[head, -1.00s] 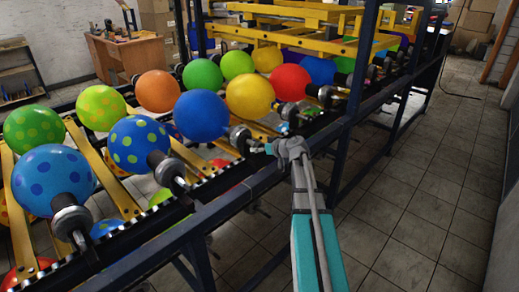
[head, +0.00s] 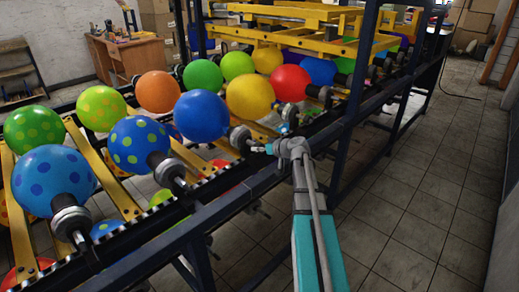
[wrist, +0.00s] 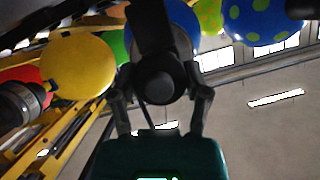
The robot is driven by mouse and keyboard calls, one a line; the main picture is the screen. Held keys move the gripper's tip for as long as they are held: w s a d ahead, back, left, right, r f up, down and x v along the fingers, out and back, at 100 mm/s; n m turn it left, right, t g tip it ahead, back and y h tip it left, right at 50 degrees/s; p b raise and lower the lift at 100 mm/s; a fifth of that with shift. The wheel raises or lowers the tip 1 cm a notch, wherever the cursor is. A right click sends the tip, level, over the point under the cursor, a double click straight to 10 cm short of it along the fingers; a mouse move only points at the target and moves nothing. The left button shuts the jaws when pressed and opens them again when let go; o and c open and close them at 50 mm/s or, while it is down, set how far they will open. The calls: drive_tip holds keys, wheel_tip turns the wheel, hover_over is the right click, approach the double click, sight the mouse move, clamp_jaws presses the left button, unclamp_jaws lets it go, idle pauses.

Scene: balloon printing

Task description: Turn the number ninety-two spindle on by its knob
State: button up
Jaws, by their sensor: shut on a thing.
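The spindle (head: 239,136) at my gripper is a dark and metallic cylinder with a round knob end, behind which sits a plain blue balloon (head: 202,116). In the wrist view the dark round knob (wrist: 158,84) faces the camera, between the two fingers of my gripper (wrist: 160,92). My gripper (head: 269,149) is shut on this knob, one finger on each side. The blue balloon (wrist: 180,25) is partly hidden behind the spindle in the wrist view. No number is readable on the spindle, so I cannot tell whether it is ninety-two.
Neighbouring spindles carry a dotted blue balloon (head: 138,143) to the left and a yellow balloon (head: 250,96) to the right. A dark rail (head: 215,190) runs along the machine's front. A dark upright post (head: 352,95) stands right of my arm.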

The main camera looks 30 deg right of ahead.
drive_tip(key=m+y+b, duration=0.1)
drive_tip(key=m+y, duration=0.1)
drive_tip(key=m, duration=0.1)
drive_tip(key=shift+f, duration=0.15)
drive_tip(key=m+y+b, duration=0.2)
drive_tip(key=m, duration=0.1)
drive_tip(key=shift+f+b, duration=0.1)
drive_tip(key=shift+b, duration=0.2)
drive_tip(key=m+b, duration=0.1)
drive_tip(key=m, duration=0.1)
drive_tip(key=m+y+b, duration=0.1)
drive_tip(key=m, duration=0.1)
drive_tip(key=shift+t+y+b, duration=0.3)
drive_tip(key=shift+t+b, duration=0.1)
drive_tip(key=shift+m+t+y+b, duration=0.5)
drive_tip(key=shift+m+b, duration=0.45)
drive_tip(key=shift+m, duration=0.75)
drive_tip(key=o, duration=1.1)
drive_tip(key=shift+o, duration=0.2)
drive_tip(key=shift+r+p, duration=0.25)
drive_tip(key=shift+p, duration=0.05)
